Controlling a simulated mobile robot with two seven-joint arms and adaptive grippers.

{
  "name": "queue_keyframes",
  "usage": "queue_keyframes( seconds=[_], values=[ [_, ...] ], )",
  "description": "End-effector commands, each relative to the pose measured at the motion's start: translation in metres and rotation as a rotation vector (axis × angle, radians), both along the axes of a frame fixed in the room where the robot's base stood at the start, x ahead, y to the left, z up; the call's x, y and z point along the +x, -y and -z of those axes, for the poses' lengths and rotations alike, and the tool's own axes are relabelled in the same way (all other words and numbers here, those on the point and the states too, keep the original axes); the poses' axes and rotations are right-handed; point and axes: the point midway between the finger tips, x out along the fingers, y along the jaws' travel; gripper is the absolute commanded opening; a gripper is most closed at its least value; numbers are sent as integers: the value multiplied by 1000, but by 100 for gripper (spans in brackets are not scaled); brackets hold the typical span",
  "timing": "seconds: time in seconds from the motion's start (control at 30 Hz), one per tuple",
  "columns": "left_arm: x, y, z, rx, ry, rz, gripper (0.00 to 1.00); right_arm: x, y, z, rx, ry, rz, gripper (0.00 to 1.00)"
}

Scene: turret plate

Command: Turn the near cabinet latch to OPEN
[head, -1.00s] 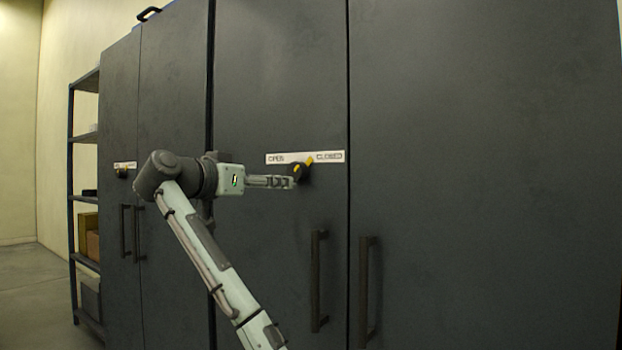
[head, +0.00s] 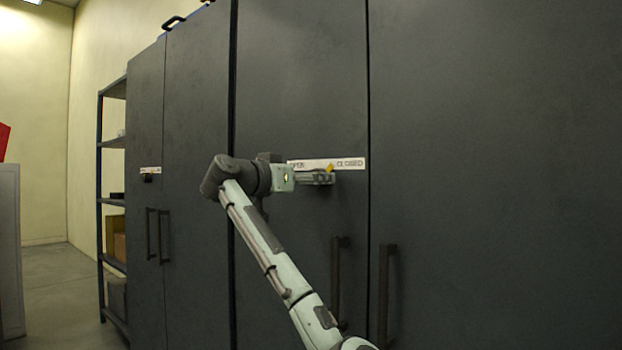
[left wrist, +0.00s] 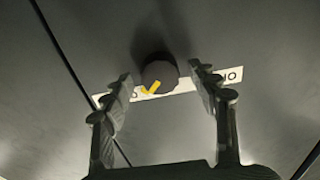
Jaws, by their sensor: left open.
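The near cabinet latch is a dark round knob with a yellow pointer (head: 330,168), below a white label strip (head: 299,164) reading OPEN at left and CLOSED at right. The pointer tilts up and right, towards the CLOSED side. My left gripper (head: 331,178) is in front of the knob and hides most of it in the head view. In the left wrist view the knob (left wrist: 158,73) lies between the two spread fingers of my left gripper (left wrist: 161,72), with gaps visible on both sides. How far the fingertips reach along it is unclear. My right gripper is not in view.
Dark door handles (head: 338,280) hang below the latch. A farther cabinet at left has its own latch (head: 148,178) and label. A shelf rack (head: 112,200) stands beyond it. A grey unit (head: 10,250) and a red object (head: 3,140) sit at the left edge.

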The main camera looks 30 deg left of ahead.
Motion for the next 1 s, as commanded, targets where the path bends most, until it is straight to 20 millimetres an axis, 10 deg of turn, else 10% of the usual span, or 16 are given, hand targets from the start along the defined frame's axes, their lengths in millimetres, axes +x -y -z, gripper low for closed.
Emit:
queue_keyframes(
  seconds=[0.5,1.0],
  values=[
    [0,0,0,0,-1,0,10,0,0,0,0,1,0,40],
    [0,-1,1,-142,-15,-2,10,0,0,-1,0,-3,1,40]
  ],
)
